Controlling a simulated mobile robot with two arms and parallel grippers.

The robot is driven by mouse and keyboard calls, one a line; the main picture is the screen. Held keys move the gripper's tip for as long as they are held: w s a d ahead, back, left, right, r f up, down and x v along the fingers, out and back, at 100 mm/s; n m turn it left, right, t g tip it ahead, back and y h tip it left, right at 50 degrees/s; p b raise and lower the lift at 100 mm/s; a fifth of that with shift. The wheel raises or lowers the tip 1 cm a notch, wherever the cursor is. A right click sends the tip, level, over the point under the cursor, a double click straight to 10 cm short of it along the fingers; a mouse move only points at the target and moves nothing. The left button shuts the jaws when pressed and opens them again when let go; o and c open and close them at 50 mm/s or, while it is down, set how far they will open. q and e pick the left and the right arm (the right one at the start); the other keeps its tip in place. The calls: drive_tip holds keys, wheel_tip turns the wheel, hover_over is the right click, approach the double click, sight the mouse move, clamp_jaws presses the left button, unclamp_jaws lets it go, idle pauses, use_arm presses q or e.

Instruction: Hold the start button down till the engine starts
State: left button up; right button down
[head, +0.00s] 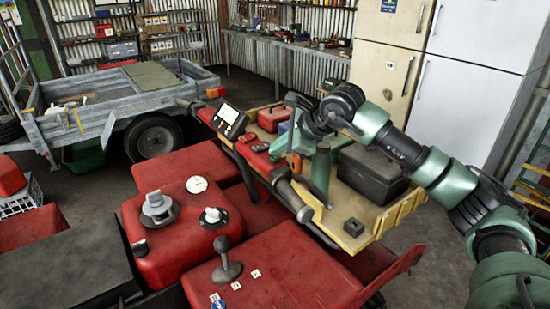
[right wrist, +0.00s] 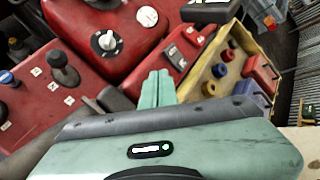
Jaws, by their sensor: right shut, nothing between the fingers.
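The red quad carries a red switch housing (head: 252,138) by its handlebar. The housing also shows in the right wrist view (right wrist: 182,50), with small dark switches on its top. I cannot tell which of them is the start button. My right gripper (head: 278,147) reaches over the handlebar from the right. In the right wrist view its green fingers (right wrist: 156,88) are shut together and empty, pointing at the near side of the housing. I cannot tell whether the tips touch it. My left gripper is out of view.
A display (head: 228,114) stands beyond the housing. The red tank (head: 180,240) with its caps is to the left. A yellow tray (head: 400,213) holding a black box (head: 370,174) lies to the right. A handlebar grip (head: 292,200) sits close below my gripper.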

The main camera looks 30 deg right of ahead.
sight(278, 158)
drive_tip(key=shift+s+f+b, duration=0.1)
drive_tip(key=shift+f+b, duration=0.2)
drive_tip(key=shift+f, duration=0.15)
idle(1.9)
drive_tip(key=shift+r, duration=0.1)
drive_tip(key=shift+r+p, duration=0.55)
drive_tip(key=shift+r, duration=0.3)
drive_tip(key=shift+r+p, duration=1.65)
drive_tip(key=shift+r, duration=0.95)
drive_tip(key=shift+f, duration=0.1)
